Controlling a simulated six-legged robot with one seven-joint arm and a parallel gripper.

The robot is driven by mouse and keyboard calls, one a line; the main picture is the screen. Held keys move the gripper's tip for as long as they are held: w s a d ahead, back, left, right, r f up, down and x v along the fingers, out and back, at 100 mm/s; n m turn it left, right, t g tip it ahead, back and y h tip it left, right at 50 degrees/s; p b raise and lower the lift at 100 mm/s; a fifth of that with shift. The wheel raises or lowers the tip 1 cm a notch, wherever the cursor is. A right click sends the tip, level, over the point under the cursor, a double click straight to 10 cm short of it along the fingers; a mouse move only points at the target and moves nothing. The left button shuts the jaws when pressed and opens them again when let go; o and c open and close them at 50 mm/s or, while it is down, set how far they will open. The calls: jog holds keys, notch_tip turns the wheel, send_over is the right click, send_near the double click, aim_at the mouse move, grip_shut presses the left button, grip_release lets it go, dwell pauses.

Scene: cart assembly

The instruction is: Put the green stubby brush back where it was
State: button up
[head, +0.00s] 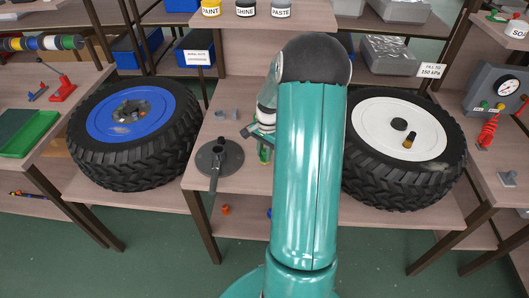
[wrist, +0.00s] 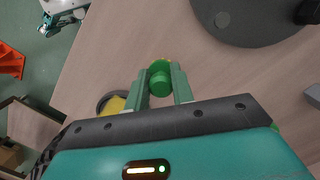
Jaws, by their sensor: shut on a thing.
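The green stubby brush (wrist: 160,78) is between the two fingers of my gripper (wrist: 162,84) in the wrist view, seen nearly end-on, with a bit of yellow at its far end. The fingers are shut on it. In the head view, my gripper (head: 262,132) is partly hidden behind my teal arm, over the middle bench. A little of the green brush (head: 264,152) shows below it. Whether the brush touches the bench top is not clear.
A grey round base with a post (head: 219,158) stands just left of my gripper. Small grey blocks (head: 227,114) lie behind it. A blue-hubbed wheel (head: 90,118) and white-hubbed wheel (head: 370,125) flank the bench. A dark-rimmed yellow round thing (wrist: 117,104) is beside my fingers.

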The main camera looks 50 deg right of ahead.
jog(key=shift+f, duration=0.2)
jog(key=o, duration=1)
jog(key=r, duration=0.4)
jog(key=d+r, duration=0.1)
jog(key=r, duration=0.7)
jog(key=shift+d+r, duration=0.1)
jog(key=shift+d, duration=0.05)
